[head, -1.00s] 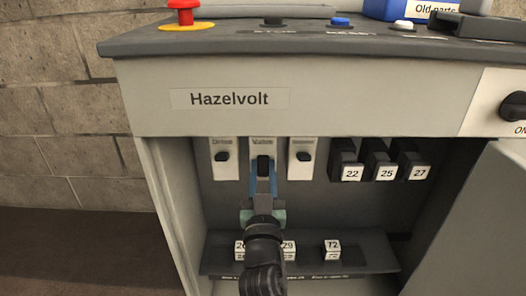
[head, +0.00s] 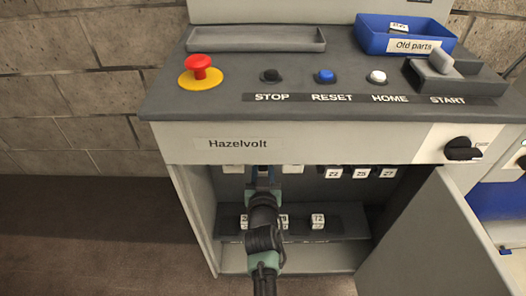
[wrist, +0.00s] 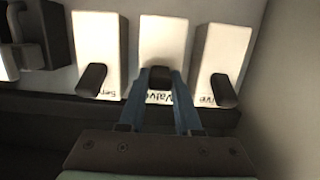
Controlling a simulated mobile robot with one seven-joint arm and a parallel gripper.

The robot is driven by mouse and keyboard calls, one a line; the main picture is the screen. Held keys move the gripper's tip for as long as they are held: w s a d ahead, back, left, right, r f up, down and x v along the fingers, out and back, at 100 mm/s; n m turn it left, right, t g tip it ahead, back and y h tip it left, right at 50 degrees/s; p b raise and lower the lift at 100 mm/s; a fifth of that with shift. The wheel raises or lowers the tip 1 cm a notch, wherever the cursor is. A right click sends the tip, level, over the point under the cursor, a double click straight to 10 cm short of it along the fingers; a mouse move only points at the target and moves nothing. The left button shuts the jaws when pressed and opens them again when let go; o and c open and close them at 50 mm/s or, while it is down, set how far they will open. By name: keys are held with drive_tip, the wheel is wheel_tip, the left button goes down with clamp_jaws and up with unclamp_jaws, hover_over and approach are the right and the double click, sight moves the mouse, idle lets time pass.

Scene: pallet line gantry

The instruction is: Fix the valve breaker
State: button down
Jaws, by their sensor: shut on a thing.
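The valve breaker (wrist: 163,35) is a white block with a black lever, the middle one of three in the wrist view. My gripper (wrist: 160,80) is shut on that lever, one blue finger on each side. In the head view my gripper (head: 263,178) reaches into the open cabinet (head: 190,200), and the cabinet's front panel hides most of the breaker row. A servo breaker (wrist: 97,40) and a drive breaker (wrist: 221,50) flank the valve breaker, each with a black lever. The wrist view shows their labels upside down, and my fingers partly cover the valve label.
Dark blocks tagged 22 (head: 333,173), 25 (head: 361,173) and 27 (head: 388,173) hang to the right. A shelf (head: 345,232) below holds numbered blocks, including 72 (head: 318,221). The cabinet door (head: 435,245) stands open at right. A blue "Old parts" bin (head: 375,38) sits on top.

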drive_tip(key=shift+r+g+p, duration=0.55)
drive_tip(key=shift+g+p, duration=0.15)
drive_tip(key=shift+p, duration=1.4)
drive_tip(key=shift+f+g+p, duration=0.15)
drive_tip(key=shift+g+p, duration=0.15)
drive_tip(key=shift+p, duration=0.6)
drive_tip(key=c, duration=0.6)
unclamp_jaws()
drive_tip(key=shift+w, duration=0.1)
drive_tip(key=p+v, duration=0.7)
drive_tip(key=v, duration=0.6)
